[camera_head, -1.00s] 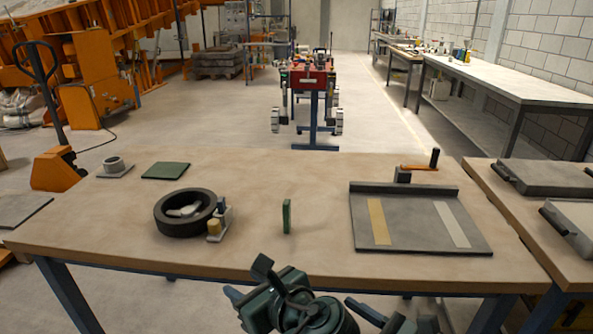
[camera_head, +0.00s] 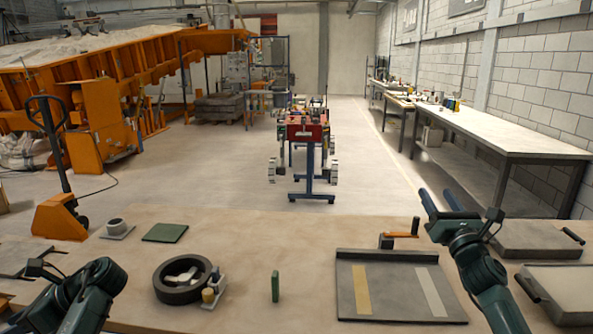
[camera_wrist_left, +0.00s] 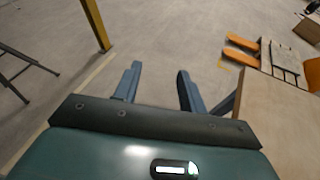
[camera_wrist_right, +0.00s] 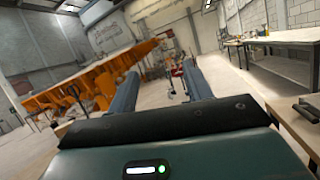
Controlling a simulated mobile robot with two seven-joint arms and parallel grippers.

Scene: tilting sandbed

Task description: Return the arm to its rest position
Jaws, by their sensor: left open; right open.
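My right arm (camera_head: 482,275) reaches up from the lower right in the head view. Its gripper (camera_head: 438,197) is raised above the right end of the workbench, open and empty. In the right wrist view its two fingers (camera_wrist_right: 161,76) stand apart with nothing between them. My left arm (camera_head: 82,295) shows at the lower left of the head view, near the bench's left end. Its fingers are hard to make out there. In the left wrist view the left gripper (camera_wrist_left: 158,72) is open and empty, over bare floor.
The workbench (camera_head: 235,235) holds a dark ring (camera_head: 160,290), a green upright block (camera_head: 275,287), a green pad (camera_head: 165,233) and a grey tray (camera_head: 400,305) with two strips. Grey slabs (camera_head: 540,240) lie at right. An orange pallet jack (camera_head: 60,215) stands at left.

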